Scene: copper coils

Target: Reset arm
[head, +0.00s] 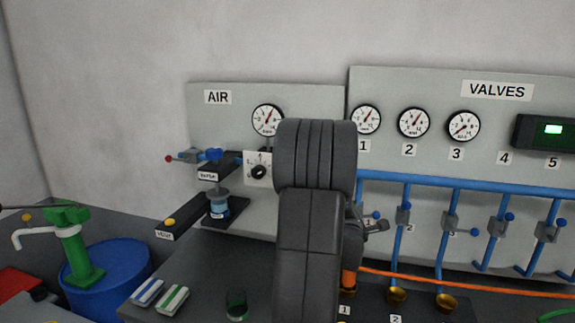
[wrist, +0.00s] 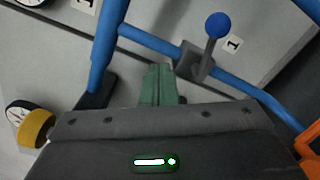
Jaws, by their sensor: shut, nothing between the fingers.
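My gripper (wrist: 158,84) shows in the wrist view as two green fingers pressed together, with nothing between them. Its tips point toward the grey panel, just left of the valve body with the blue-knobbed handle (wrist: 217,25) beside label 1. I cannot tell whether the tips touch the blue pipe (wrist: 150,40) behind them. In the head view my dark grey arm stands upright in the middle and hides most of the gripper and part of valve 1.
The VALVES panel (head: 490,130) carries gauges and blue pipes with valves at the right. The AIR panel (head: 225,125) stands left of my arm. A blue barrel (head: 110,285) with a green pump (head: 80,255) is at far left. An orange hose (head: 470,284) runs right.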

